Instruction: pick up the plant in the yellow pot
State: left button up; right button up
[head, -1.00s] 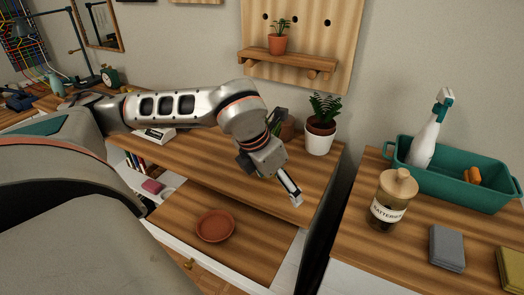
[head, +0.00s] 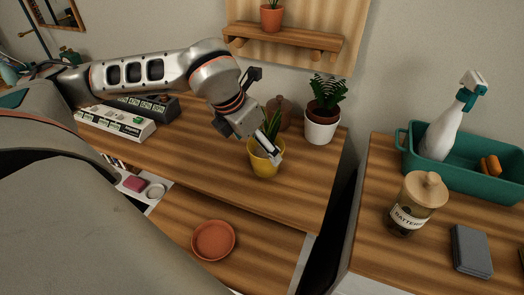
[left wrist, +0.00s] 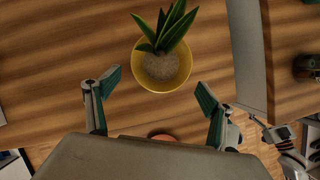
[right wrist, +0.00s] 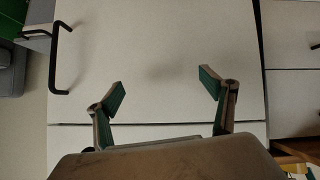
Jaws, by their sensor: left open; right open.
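The yellow pot (head: 262,163) holds a plant with long pointed green leaves (head: 271,124) and stands upright on the wooden desk. My left gripper (head: 272,150) is over it in the head view and hides part of the pot and leaves. In the left wrist view the yellow pot (left wrist: 163,73) lies just beyond and between the fingertips of my open left gripper (left wrist: 158,85); neither finger visibly touches it. My right gripper (right wrist: 161,85) is open and empty in the right wrist view, facing a pale panel with a black handle. It does not show in the head view.
A white pot with a fern (head: 321,125) and a brown lidded jar (head: 278,113) stand close behind the yellow pot. A terracotta saucer (head: 213,240) lies on the lower shelf. A teal bin (head: 477,174) and a battery jar (head: 416,203) stand on the right-hand surface.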

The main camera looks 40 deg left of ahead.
aim_at(264, 152)
pick_arm(q)
jog(key=shift+x, duration=1.35)
jog(key=x, duration=0.2)
jog(key=b+x, duration=0.1)
jog(key=x, duration=0.2)
jog(key=shift+w, duration=0.4)
jog(key=shift+r, duration=0.2)
jog(key=c, duration=1.7)
